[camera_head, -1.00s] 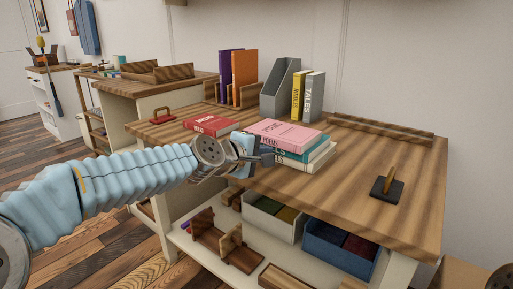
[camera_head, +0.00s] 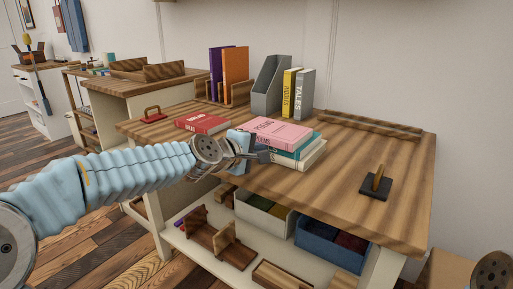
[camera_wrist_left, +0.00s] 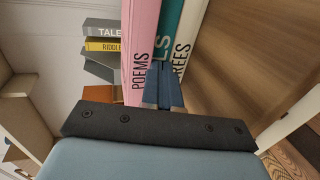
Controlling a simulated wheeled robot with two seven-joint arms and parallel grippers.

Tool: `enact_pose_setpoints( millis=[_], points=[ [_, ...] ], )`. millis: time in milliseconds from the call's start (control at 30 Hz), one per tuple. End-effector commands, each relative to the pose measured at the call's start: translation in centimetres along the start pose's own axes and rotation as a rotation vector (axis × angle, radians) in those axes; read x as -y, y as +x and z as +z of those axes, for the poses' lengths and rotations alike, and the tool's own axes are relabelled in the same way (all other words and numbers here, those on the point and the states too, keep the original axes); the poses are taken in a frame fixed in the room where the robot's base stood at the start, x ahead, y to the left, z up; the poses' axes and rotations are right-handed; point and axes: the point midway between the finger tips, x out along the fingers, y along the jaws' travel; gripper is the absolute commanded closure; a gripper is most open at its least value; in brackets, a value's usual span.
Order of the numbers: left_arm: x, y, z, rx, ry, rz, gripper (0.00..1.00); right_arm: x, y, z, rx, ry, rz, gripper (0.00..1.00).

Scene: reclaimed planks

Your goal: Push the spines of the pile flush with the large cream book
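A pile of three books lies on the plank table. The pink book (camera_head: 280,132) marked POEMS is on top, a teal book (camera_head: 312,150) is in the middle, and the large cream book (camera_head: 310,161) is at the bottom. Their spines also show in the left wrist view: pink (camera_wrist_left: 140,45), teal (camera_wrist_left: 168,30) and cream (camera_wrist_left: 187,40). My left gripper (camera_head: 264,157) is at the spine side of the pile. Its fingertips (camera_wrist_left: 163,88) are together at the teal spine and hide part of it; I cannot tell whether they touch. My right gripper is out of view.
A red book (camera_head: 202,123) lies left of the pile. A grey file holder (camera_head: 268,88), a yellow book (camera_head: 291,92) and a grey book (camera_head: 306,92) stand behind. A dark block with a wooden handle (camera_head: 376,187) sits at right. Table between is clear.

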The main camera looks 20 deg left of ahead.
Motion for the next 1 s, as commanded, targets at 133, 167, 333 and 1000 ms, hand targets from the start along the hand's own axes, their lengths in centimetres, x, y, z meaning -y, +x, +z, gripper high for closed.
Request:
enact_pose_setpoints(
  millis=[133, 167, 333, 1000],
  points=[
    [0.2, -0.1, 0.0, -0.001, 0.000, 0.000, 1.00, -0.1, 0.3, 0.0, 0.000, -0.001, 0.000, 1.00],
    [0.3, -0.3, 0.0, -0.001, 0.000, 0.001, 1.00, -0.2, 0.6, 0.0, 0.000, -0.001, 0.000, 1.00],
    [1.0, -1.7, 0.0, -0.002, 0.001, 0.002, 1.00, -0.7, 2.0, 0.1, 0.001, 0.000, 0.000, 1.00],
    [1.2, -3.8, 0.0, 0.000, -0.001, 0.000, 1.00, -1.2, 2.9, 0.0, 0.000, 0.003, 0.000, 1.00]
  ],
)
